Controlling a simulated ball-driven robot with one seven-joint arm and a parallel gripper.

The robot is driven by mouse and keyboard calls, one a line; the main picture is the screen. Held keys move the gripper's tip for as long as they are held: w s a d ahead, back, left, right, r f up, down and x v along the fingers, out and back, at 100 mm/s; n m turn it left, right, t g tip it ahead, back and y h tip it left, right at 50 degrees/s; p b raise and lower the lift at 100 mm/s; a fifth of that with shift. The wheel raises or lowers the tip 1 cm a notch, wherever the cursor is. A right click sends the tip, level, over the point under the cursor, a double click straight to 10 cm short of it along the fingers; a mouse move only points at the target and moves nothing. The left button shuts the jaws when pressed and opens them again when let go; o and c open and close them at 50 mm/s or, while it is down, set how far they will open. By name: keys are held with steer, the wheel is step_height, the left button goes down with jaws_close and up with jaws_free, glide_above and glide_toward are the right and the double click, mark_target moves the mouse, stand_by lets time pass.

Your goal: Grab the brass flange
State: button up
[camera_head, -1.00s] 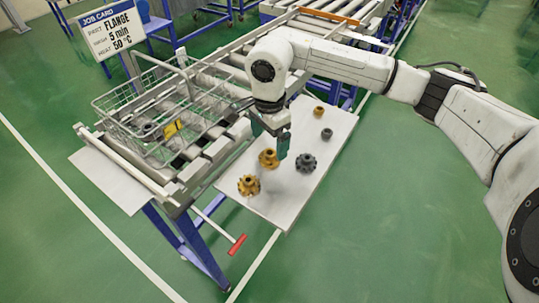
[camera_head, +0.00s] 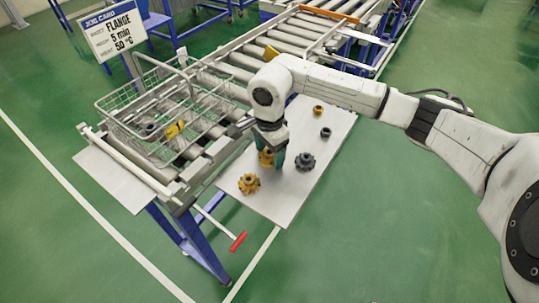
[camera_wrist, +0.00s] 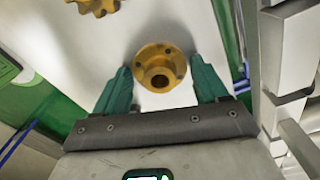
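The brass flange (camera_head: 265,158) is a round gold disc with a raised hollow hub. It lies on the white side table (camera_head: 283,208), partly hidden by my fingers in the head view. In the wrist view the flange (camera_wrist: 150,52) shows its central bore and small bolt holes. My gripper (camera_head: 270,163) is low over the flange, its green fingers open. In the wrist view the gripper (camera_wrist: 160,70) has one fingertip on each side of the flange, with a gap showing at both sides.
A brass gear (camera_head: 249,183) lies nearer on the table, and a dark gear (camera_head: 305,161) lies right of my gripper. A small brass part (camera_head: 318,111) and a small dark part (camera_head: 326,132) lie farther back. A wire basket (camera_head: 150,125) stands on the roller conveyor at left.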

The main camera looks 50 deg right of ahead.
steer(key=c, duration=0.9)
steer(key=shift+c, duration=0.2)
steer(key=shift+r, duration=0.25)
